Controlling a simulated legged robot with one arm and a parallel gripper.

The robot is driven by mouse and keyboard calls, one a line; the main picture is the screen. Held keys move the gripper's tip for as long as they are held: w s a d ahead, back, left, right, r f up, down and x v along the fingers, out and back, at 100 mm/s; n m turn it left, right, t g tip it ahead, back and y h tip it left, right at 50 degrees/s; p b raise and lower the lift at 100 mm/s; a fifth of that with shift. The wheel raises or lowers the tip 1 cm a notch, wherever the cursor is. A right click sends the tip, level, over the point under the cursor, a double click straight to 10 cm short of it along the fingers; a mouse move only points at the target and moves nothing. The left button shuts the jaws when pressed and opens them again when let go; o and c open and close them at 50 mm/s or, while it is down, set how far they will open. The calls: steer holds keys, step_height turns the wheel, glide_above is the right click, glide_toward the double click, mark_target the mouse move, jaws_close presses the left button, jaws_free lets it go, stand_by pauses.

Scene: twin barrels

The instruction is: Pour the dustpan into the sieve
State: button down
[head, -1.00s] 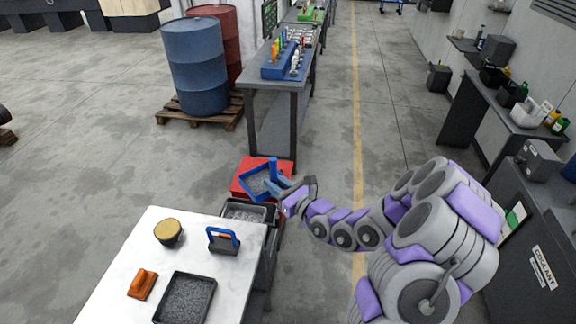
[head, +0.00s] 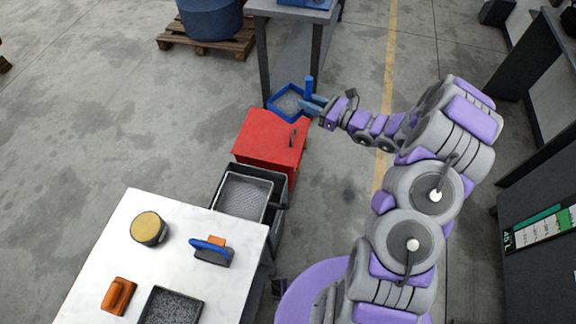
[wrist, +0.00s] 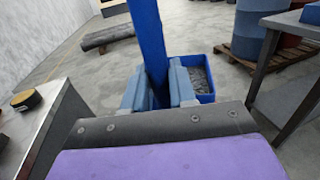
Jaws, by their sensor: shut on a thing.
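The blue dustpan (head: 273,106) is held level in the air, with grey granules in its pan. My gripper (head: 313,104) is shut on its upright blue handle. The wrist view shows the handle (wrist: 148,40) between both fingers of my gripper (wrist: 158,86), with the dustpan's pan (wrist: 206,97) beyond. The sieve (head: 243,197), a rectangular mesh in a pale frame, sits on a black bin (head: 275,205) beside the white table. The dustpan is past the red box, well apart from the sieve.
The red box (head: 268,138) stands between sieve and dustpan. The white table (head: 190,215) holds a round tin (head: 149,229), a blue-handled tool (head: 211,250), an orange brush (head: 118,296) and a tray of dark granules (head: 172,308). A grey workbench (head: 291,13) stands behind.

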steer(key=s+a+f+n+g+y+b, duration=0.1)
steer(key=s+a+f+n+g, duration=0.25)
steer(key=f+g, duration=0.25)
steer(key=s+a+f+n+g+y+b, duration=0.1)
steer(key=s+a+f+n+g+b, duration=0.1)
steer(key=s+f+n+g, duration=0.3)
steer(key=s+a+f+n+g+b, duration=0.1)
steer(key=s+a+f+n+g, duration=0.15)
steer(key=f+g, duration=0.45)
steer(key=s+a+r+t+h+p, duration=0.1)
steer(key=a+r+t+h+p, duration=0.1)
steer(key=a+h, duration=0.4)
steer(key=a+r+m+t+h+p, duration=0.1)
steer(key=a+r+t+h+p, duration=0.1)
steer(key=a+h, duration=0.4)
steer(key=shift+s+t+h, duration=0.4)
steer(key=shift+h, duration=0.2)
stand_by(2.2)
steer(key=shift+a+h+p, duration=0.5)
steer(key=shift+a+p, duration=0.1)
steer(key=shift+p, duration=0.2)
steer(key=shift+s+a+h, duration=0.15)
steer(key=shift+a+h, duration=0.15)
